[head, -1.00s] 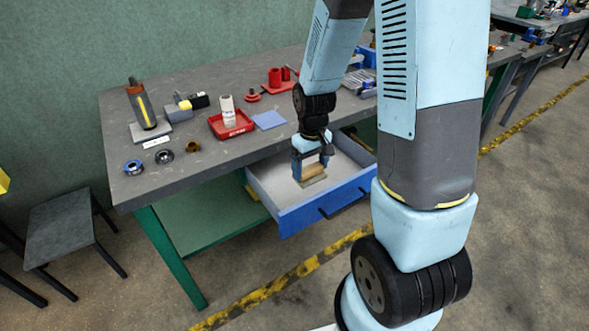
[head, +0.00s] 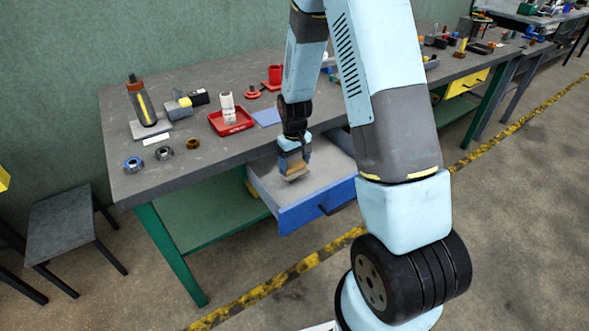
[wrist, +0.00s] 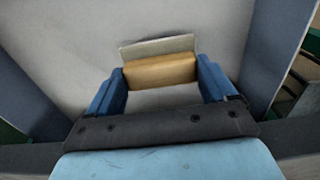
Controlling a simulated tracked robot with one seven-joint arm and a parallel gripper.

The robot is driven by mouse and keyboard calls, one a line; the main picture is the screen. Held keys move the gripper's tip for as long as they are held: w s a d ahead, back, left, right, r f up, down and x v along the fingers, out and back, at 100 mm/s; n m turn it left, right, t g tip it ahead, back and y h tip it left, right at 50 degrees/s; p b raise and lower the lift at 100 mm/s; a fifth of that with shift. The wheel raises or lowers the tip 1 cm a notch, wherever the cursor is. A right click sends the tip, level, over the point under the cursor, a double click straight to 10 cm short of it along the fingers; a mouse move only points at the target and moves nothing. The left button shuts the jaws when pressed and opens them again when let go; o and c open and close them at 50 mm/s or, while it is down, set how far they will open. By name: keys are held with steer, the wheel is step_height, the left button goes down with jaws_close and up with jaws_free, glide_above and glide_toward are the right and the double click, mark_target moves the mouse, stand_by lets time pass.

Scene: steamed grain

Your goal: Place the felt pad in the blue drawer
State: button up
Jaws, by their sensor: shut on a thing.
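The felt pad, a tan block with a thin grey layer on its far side, shows in the wrist view (wrist: 160,71) between my blue fingers. It also shows small below the fingers in the head view (head: 296,176). My gripper (head: 294,164) is shut on it, with one finger at each end of the block. The blue drawer (head: 316,208) is pulled out from under the bench. The pad is over the drawer's pale floor, within its walls. I cannot tell whether it touches the floor.
The grey bench top (head: 190,190) lies behind and left of the drawer. It holds a red tray (head: 231,122) with a white bottle, a blue square (head: 266,117) and metal rings. A stool (head: 65,228) stands at the left. The visible drawer floor is clear around the pad.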

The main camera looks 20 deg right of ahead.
mark_target(294, 164)
step_height(294, 164, down, 3)
steer(key=shift+w+f, duration=0.15)
steer(key=shift+f, duration=0.05)
steer(key=o, duration=0.8)
steer(key=shift+c, duration=0.2)
